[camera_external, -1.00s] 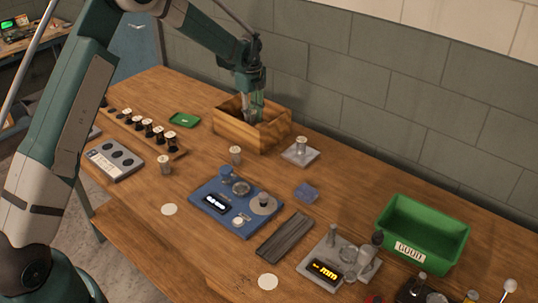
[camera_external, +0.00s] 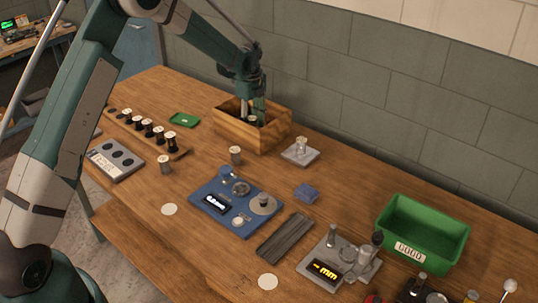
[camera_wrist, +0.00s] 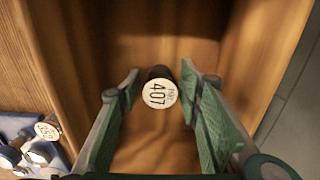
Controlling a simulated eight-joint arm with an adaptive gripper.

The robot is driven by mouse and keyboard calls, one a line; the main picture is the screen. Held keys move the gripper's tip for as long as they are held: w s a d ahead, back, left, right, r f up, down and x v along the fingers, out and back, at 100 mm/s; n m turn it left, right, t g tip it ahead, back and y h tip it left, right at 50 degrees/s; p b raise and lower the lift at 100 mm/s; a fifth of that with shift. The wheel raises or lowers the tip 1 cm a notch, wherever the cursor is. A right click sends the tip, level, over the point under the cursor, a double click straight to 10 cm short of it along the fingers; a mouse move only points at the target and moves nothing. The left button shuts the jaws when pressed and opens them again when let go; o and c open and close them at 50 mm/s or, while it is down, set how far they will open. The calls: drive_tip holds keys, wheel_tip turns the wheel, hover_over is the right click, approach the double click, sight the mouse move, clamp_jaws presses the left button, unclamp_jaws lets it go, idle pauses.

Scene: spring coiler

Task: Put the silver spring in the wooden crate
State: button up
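The wooden crate (camera_external: 238,130) stands at the back of the bench, and its inner wall fills much of the wrist view (camera_wrist: 270,50). My gripper (camera_external: 251,112) reaches down into the crate. In the wrist view my gripper (camera_wrist: 158,88) is open, its green-padded fingers apart. A small cylinder (camera_wrist: 160,92) with a dark body and a white end marked 407 is inside the crate, between and beyond the fingertips, with gaps on both sides. I cannot make out a silver coil spring in either view.
A row of spools (camera_external: 149,129) and a grey block with holes (camera_external: 115,159) are left of the crate. A blue device (camera_external: 236,205) is in front. A silver spool on a pale plate (camera_external: 300,152) stands close to its right. A green bin (camera_external: 423,231) is farther right.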

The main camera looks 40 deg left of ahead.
sight(252, 119)
drive_tip(key=shift+r, duration=0.1)
wheel_tip(252, 119, up, 12)
idle(1.0)
idle(0.5)
drive_tip(key=shift+r, duration=0.15)
drive_tip(key=s+d+r+n+t, duration=0.1)
drive_tip(key=s+d+r+n, duration=0.2)
drive_tip(key=s+d+r, duration=0.35)
drive_tip(key=s+d+r+n+t, duration=0.1)
drive_tip(key=s+d+r+n, duration=0.25)
drive_tip(key=s+r, duration=0.65)
drive_tip(key=s+d+r+n+t, duration=0.1)
drive_tip(key=s+d+r+n, duration=0.1)
drive_tip(key=s+d+r, duration=0.45)
drive_tip(key=s+d+n+t, duration=0.1)
drive_tip(key=s+d+n, duration=0.1)
drive_tip(key=s, duration=0.8)
drive_tip(key=s+d+f+n+t, duration=0.1)
drive_tip(key=s+d+n, duration=0.2)
drive_tip(key=s, duration=0.7)
drive_tip(key=s+d+f+n+t, duration=0.1)
drive_tip(key=s+n, duration=0.3)
drive_tip(key=s, duration=0.6)
drive_tip(key=shift+s+d+f+t, duration=0.15)
drive_tip(key=shift+s+d+t, duration=0.2)
drive_tip(key=shift+d+t, duration=0.3)
